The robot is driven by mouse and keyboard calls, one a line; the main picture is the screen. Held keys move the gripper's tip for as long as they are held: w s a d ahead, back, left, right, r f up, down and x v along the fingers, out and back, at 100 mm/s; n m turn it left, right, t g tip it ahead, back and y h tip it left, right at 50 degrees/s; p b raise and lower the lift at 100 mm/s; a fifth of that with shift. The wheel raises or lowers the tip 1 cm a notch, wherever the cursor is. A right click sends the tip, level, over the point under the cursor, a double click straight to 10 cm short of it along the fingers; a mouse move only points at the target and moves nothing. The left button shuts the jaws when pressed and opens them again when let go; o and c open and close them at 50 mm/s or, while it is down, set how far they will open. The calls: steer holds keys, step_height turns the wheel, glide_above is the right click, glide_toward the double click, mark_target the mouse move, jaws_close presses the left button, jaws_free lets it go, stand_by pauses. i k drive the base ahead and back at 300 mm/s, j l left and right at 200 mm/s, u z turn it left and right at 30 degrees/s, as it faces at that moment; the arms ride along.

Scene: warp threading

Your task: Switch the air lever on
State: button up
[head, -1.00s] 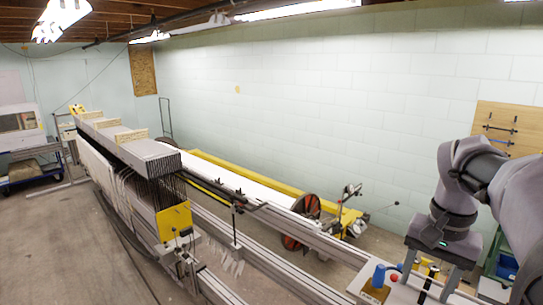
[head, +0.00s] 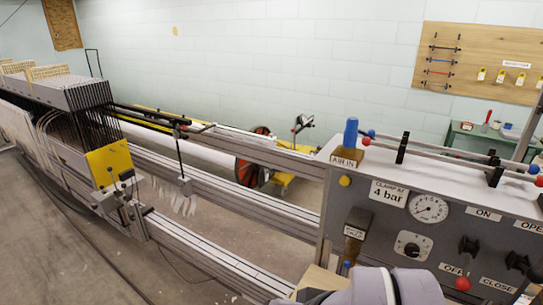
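The air lever (head: 466,262) is on the front of the grey control box (head: 340,215), at the lower right. It has a black hub and a red ball end. The ball points down beside the OFF label, and the ON label is above the hub. My gripper is not in view. Only a grey, rounded part of my arm shows at the bottom edge, below the box front.
A second black lever (head: 517,262), with OPEN and CLOSE labels, stands right of the air lever. A pressure gauge (head: 429,208) and a black knob (head: 412,247) are to its left. A blue fitting (head: 350,131) rises by the AIR IN label.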

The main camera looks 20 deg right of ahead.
mark_target(463, 283)
steer(key=z, duration=1.9)
